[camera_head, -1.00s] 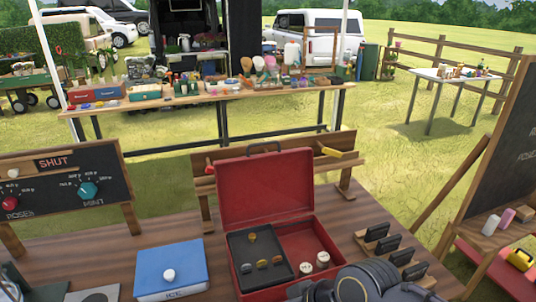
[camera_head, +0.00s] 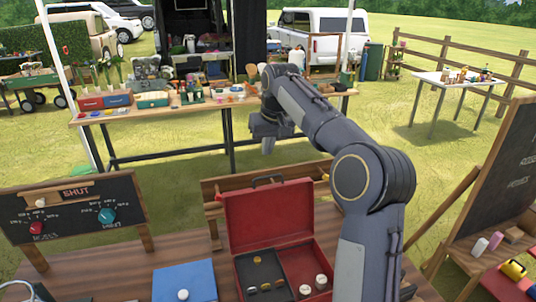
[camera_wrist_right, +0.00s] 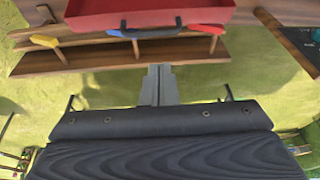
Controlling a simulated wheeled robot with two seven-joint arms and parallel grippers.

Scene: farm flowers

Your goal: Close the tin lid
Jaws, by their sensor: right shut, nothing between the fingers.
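The red tin (camera_head: 238,278) stands open on the wooden table, with its lid (camera_head: 268,215) raised upright at the back and a dark handle on the lid's top edge. Inside are a dark tray with several small pieces on the left and white-topped pieces in the red right part. My right arm reaches over the tin's right side, and my right gripper (camera_head: 268,146) hangs beyond the lid, apart from it. In the right wrist view its fingers (camera_wrist_right: 157,82) are together and empty, below the red lid (camera_wrist_right: 150,14) and its handle. My left gripper is not in view.
A wooden rack (camera_head: 215,190) with coloured-handled pegs stands just behind the lid. A blue box (camera_head: 185,278) is left of the tin; a SHUT dial board (camera_head: 75,212) stands further left. A chalkboard stand (camera_head: 505,190) is at right.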

